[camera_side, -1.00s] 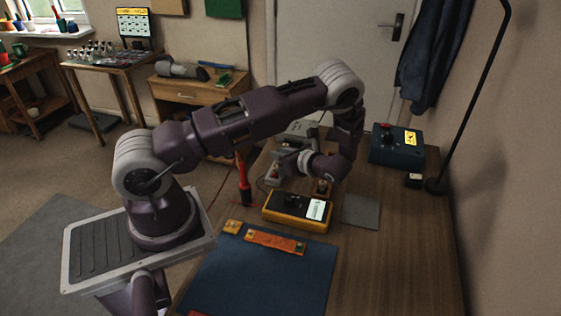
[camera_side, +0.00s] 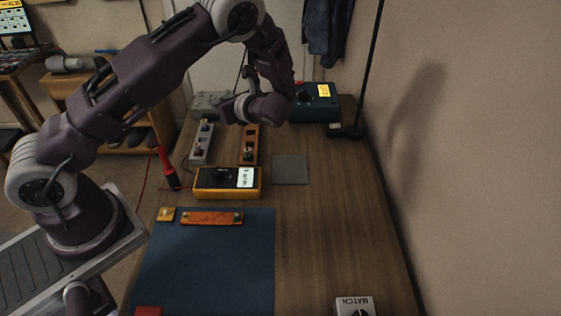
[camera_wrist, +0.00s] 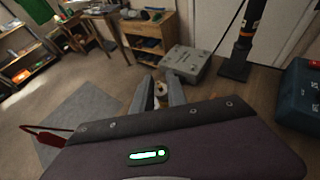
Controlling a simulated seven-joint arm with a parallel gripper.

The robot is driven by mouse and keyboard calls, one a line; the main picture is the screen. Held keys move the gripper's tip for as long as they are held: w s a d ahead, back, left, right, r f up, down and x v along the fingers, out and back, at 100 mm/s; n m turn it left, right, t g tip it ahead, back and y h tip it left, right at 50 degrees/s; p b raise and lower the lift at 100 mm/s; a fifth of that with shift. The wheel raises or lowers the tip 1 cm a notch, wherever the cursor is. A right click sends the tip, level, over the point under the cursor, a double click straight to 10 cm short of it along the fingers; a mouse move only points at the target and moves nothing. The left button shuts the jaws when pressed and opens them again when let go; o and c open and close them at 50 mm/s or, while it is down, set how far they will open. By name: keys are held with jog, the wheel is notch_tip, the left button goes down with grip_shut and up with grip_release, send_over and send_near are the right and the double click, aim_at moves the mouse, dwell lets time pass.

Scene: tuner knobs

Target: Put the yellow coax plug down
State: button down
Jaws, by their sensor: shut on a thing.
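My gripper (camera_side: 226,112) is above the back of the bench in the side view, fingers pointing left. In the wrist view my gripper (camera_wrist: 160,92) has its two grey fingers around a small yellowish piece, the yellow coax plug (camera_wrist: 161,88), mostly hidden between them. The plug cannot be made out in the side view. Below the gripper are a grey strip with sockets (camera_side: 201,145) and a brown strip with sockets (camera_side: 249,146). A bare grey square pad (camera_side: 290,170) lies flat to their right, apart from the gripper.
A yellow meter (camera_side: 205,192) stands in front of the strips. A blue mat (camera_side: 205,260) bears an orange strip (camera_side: 211,218). A dark blue box (camera_side: 313,110) and a grey box (camera_side: 210,101) stand at the back. A red-handled tool (camera_side: 167,170) is left. The right bench is largely clear.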

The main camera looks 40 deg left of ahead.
jog(key=w+d+m+t+h, duration=0.1)
jog(key=w+d+m+t, duration=0.2)
jog(key=d, duration=0.6)
jog(key=w+d+m+t+h, duration=0.1)
jog(key=w+d+m+t, duration=0.25)
jog(key=d, duration=0.55)
jog(key=shift+t, duration=0.25)
jog(key=f, duration=0.6)
jog(key=d+f, duration=0.1)
jog(key=f, duration=0.3)
jog(key=shift+f, duration=0.15)
jog(key=c, duration=1.3)
grip_release()
